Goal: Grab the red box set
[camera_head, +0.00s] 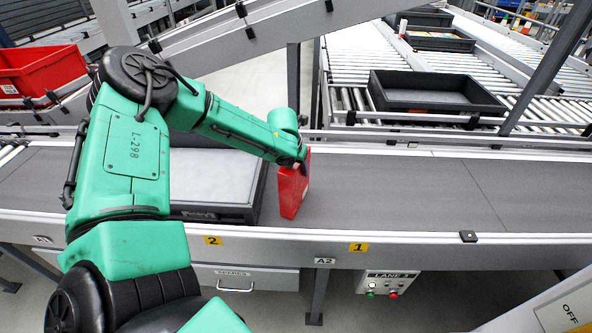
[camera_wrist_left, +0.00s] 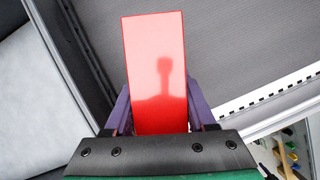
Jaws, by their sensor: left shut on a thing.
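A red box (camera_head: 292,192) stands upright, slightly tilted, at or just over the grey conveyor belt, right beside a grey-lidded dark tray. I cannot tell whether it touches the belt. My left gripper (camera_head: 301,162) reaches it from the upper left. In the left wrist view the red box (camera_wrist_left: 155,72) fills the space between the purple fingers of the left gripper (camera_wrist_left: 158,112), which is shut on it. The fingertips are partly hidden behind the box. My right gripper is not in view.
The dark tray (camera_head: 212,213) sits on the belt left of the box, partly behind my arm. The conveyor belt (camera_head: 400,190) is clear to the right. An empty black tray (camera_head: 435,93) stands on rollers behind, and a red bin (camera_head: 40,72) stands at far left.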

